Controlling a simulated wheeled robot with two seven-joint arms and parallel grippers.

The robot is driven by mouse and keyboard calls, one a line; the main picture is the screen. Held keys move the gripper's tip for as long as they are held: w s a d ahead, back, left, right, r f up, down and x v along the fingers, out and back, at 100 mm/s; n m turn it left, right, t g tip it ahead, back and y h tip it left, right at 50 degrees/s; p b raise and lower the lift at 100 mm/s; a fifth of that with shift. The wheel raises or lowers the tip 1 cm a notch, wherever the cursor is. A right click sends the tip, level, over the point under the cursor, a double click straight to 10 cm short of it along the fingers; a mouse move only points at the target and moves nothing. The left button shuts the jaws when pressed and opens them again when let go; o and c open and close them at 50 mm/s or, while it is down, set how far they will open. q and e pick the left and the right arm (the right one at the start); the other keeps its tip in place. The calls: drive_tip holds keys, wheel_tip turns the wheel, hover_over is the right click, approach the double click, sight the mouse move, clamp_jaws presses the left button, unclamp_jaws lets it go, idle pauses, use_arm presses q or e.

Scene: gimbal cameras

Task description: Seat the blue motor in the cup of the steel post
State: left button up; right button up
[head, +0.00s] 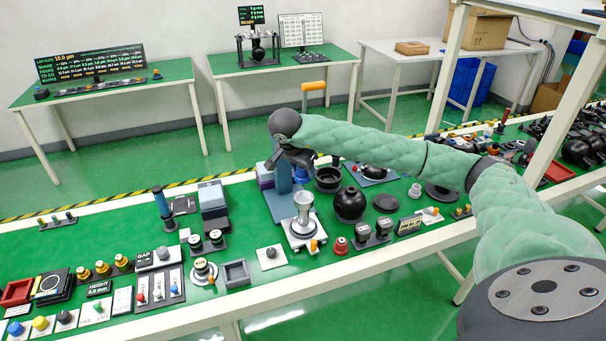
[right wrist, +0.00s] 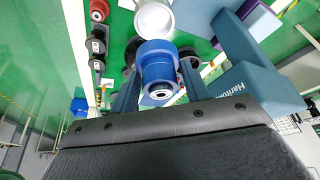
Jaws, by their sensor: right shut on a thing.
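My right gripper (head: 300,166) hangs above the bench in the head view. In the right wrist view its two fingers (right wrist: 158,88) are shut on the blue motor (right wrist: 158,70), one finger on each side. In the head view the blue motor (head: 302,174) shows only partly below the gripper. The steel post (head: 303,207) stands upright on a small square base, its cup facing up, below the gripper. In the right wrist view the cup (right wrist: 154,18) shows past the motor's far end; the motor appears apart from it. My left gripper is not in view.
A blue-grey stand (head: 281,178) rises close behind and left of the post; it is large at the right in the right wrist view (right wrist: 240,82). A black ball-shaped part (head: 349,203) and a red knob (head: 341,246) stand right of the post. Small fixtures crowd the green bench.

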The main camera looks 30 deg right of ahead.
sight(304, 177)
drive_tip(key=shift+w+d+f+n+t, duration=0.3)
drive_tip(key=shift+d+f+n, duration=0.2)
drive_tip(key=shift+n, duration=0.5)
drive_tip(key=shift+s+a+r, duration=0.2)
drive_tip(key=shift+a+r, duration=0.1)
drive_tip(key=shift+a, duration=0.05)
drive_tip(key=shift+w+d+f, duration=0.15)
drive_tip(key=shift+d+f, duration=0.05)
drive_tip(key=shift+d, duration=0.05)
drive_tip(key=shift+a+b, duration=0.15)
drive_tip(key=shift+b, duration=0.45)
drive_tip(key=shift+f+b, duration=0.45)
drive_tip(key=shift+f, duration=0.2)
drive_tip(key=shift+f+b, duration=0.7)
drive_tip(key=shift+f, duration=0.2)
drive_tip(key=shift+f+b, duration=0.8)
drive_tip(key=shift+f, duration=0.25)
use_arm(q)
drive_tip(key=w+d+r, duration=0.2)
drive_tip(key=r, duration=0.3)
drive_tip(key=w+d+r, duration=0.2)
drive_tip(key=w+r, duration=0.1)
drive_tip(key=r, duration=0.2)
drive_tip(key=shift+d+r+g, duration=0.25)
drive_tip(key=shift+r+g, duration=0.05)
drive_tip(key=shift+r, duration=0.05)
use_arm(e)
drive_tip(key=shift+f, duration=0.2)
